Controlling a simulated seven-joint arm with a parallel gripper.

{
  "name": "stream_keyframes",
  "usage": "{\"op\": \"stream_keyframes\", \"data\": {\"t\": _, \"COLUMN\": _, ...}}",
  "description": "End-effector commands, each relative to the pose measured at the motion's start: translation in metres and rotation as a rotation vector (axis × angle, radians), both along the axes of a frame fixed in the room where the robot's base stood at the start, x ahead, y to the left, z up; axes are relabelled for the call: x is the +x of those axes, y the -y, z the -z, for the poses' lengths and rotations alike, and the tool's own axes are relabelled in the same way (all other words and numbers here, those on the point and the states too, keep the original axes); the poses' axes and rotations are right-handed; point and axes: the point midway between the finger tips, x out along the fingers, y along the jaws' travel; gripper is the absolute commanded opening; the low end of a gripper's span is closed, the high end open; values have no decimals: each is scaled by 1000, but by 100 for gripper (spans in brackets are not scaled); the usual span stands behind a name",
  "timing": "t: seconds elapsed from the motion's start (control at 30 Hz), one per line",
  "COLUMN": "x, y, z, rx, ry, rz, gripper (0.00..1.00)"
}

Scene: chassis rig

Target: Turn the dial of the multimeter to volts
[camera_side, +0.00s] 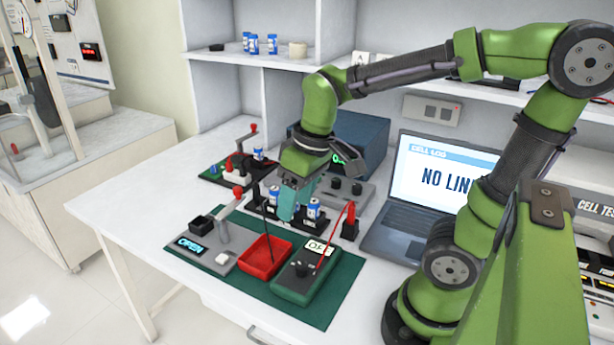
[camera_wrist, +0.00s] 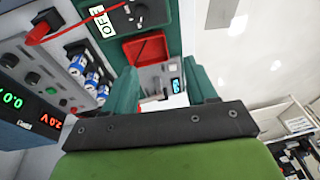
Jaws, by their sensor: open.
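The multimeter (camera_side: 296,285) is a dark green box at the front right of a green mat (camera_side: 335,300). Its display reads OFF (camera_side: 320,247), and a black dial (camera_side: 302,268) sits on its face. A red lead rises from it. In the wrist view the multimeter (camera_wrist: 163,12) is at the top, with its dial (camera_wrist: 133,10) partly cut off by the frame edge. My gripper (camera_side: 287,208) is above the table, behind the red tray and apart from the multimeter. Its two teal fingers (camera_wrist: 162,82) are spread with nothing held between them.
A red tray (camera_side: 265,272) and a grey fixture with an OPEN readout (camera_side: 190,245) lie left of the multimeter. Blue-and-white cells (camera_side: 313,209) stand in a rack behind. A laptop (camera_side: 385,235) reading NO LIN stands right. The table's left end is clear.

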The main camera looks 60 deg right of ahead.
Motion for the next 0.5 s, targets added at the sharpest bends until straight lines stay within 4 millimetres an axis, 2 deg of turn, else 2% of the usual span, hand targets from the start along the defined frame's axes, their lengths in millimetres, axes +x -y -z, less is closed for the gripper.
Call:
{"op": "stream_keyframes", "data": {"t": 0.07, "x": 7, "y": 7, "z": 7, "rx": -57, "ry": -103, "rz": -141, "gripper": 57}}
{"op": "stream_keyframes", "data": {"t": 0.2, "x": 8, "y": 15, "z": 3, "rx": -110, "ry": -184, "rz": -329, "gripper": 57}}
{"op": "stream_keyframes", "data": {"t": 0.37, "x": 2, "y": 15, "z": 3, "rx": -114, "ry": -203, "rz": -409, "gripper": 57}}
{"op": "stream_keyframes", "data": {"t": 0.5, "x": 2, "y": 15, "z": 18, "rx": -115, "ry": -204, "rz": -413, "gripper": 57}}
